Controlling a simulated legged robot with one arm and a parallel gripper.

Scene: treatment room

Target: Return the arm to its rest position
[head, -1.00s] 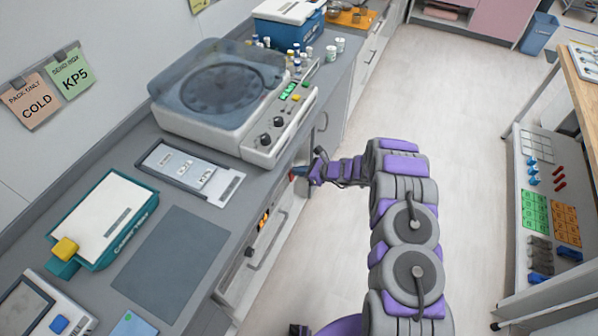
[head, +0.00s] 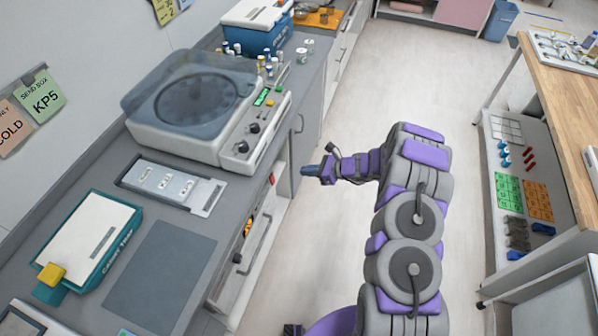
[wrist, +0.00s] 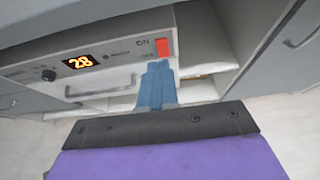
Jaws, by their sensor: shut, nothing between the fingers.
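My purple and grey arm reaches up the picture in the head view and bends left at its top. My gripper (head: 312,172) points left toward the counter front, over the floor and apart from the cabinets. Its blue fingers are together and hold nothing. In the wrist view my gripper (wrist: 157,72) shows as blue fingers pressed together. Beyond them is a drawer-like unit (wrist: 105,92) with a handle, a display reading 28 and a red switch (wrist: 163,48) marked ON.
A wooden-topped bench (head: 560,110) stands at the right, with a shelf of coloured parts below. The floor (head: 400,90) between them is clear.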

